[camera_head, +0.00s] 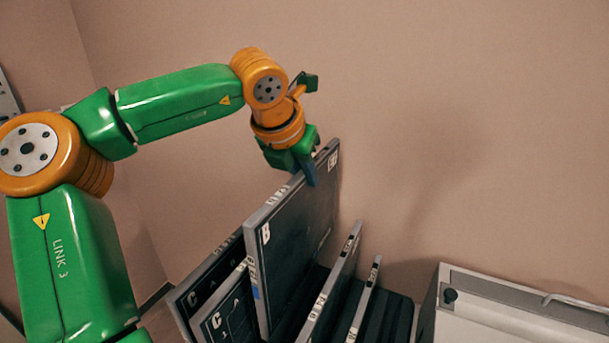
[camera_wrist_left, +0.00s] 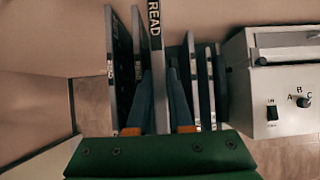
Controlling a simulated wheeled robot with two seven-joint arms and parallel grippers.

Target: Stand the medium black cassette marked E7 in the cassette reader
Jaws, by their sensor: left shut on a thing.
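My left gripper (camera_head: 309,170) is shut on the upper edge of a tall black cassette with a pale grey frame (camera_head: 290,240). This cassette bears a white B at its near corner and stands higher than its neighbours, upright among them in a dark rack (camera_head: 397,318). In the left wrist view the gripper's two fingers (camera_wrist_left: 164,100) lie on both sides of the cassette's edge (camera_wrist_left: 155,35), which reads READ. I cannot make out an E7 mark on any cassette. A white device with a knob marked A, B, C (camera_wrist_left: 303,101) stands right of the rack; I cannot tell whether it is the reader.
The white device (camera_head: 500,325) has a raised handle. A plain wall rises behind.

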